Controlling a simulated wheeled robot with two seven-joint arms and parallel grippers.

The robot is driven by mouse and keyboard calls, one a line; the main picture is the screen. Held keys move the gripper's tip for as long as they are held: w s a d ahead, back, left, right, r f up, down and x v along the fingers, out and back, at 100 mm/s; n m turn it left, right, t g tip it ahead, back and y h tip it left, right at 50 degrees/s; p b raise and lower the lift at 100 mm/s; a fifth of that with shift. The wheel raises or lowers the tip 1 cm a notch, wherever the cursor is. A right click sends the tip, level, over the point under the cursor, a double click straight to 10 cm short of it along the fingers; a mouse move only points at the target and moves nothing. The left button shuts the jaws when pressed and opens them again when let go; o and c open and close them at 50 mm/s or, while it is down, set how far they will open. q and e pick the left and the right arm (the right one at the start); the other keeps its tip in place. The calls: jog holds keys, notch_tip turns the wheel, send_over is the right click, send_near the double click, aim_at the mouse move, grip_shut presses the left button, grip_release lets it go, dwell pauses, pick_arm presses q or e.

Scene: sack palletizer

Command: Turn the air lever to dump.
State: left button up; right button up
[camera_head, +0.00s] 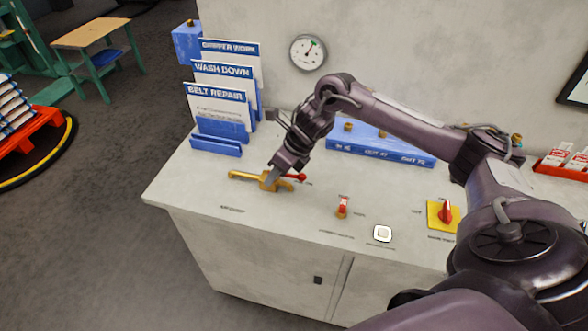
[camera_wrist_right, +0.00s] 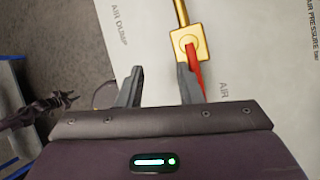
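The air lever is a red handle (camera_head: 297,177) on a brass valve (camera_head: 240,175) on the console top. In the right wrist view the red handle (camera_wrist_right: 195,75) runs from the brass block (camera_wrist_right: 188,42) towards the label "AIR". The label "AIR DUMP" (camera_wrist_right: 119,25) is on the valve's other side. My right gripper (camera_head: 275,180) is down at the valve. Its fingers (camera_wrist_right: 159,80) are apart with no handle between them; the handle lies just beside the right-hand finger, and I cannot tell if they touch. At the left edge, what looks like my left gripper (camera_wrist_right: 58,103) shows partly.
A small red switch (camera_head: 342,207), a white button (camera_head: 383,233) and a red knob on a yellow plate (camera_head: 444,214) sit right of the valve. Card holders (camera_head: 217,145) and a blue block (camera_head: 380,147) stand behind. A gauge (camera_head: 308,51) hangs on the wall.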

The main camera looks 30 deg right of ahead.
jog(key=s+d+r+n+g, duration=0.1)
jog(key=s+d+r+n, duration=0.1)
jog(key=d+r, duration=0.5)
jog(key=f+p, duration=0.1)
jog(key=f, duration=0.4)
jog(key=w+a+f+p, duration=0.1)
jog(key=f, duration=0.2)
jog(key=shift+a+f+p, duration=0.1)
jog(key=shift+p, duration=0.25)
jog(key=shift+w+a+f, duration=0.1)
jog(key=shift+w+f, duration=0.05)
jog(key=shift+f, duration=0.25)
grip_shut()
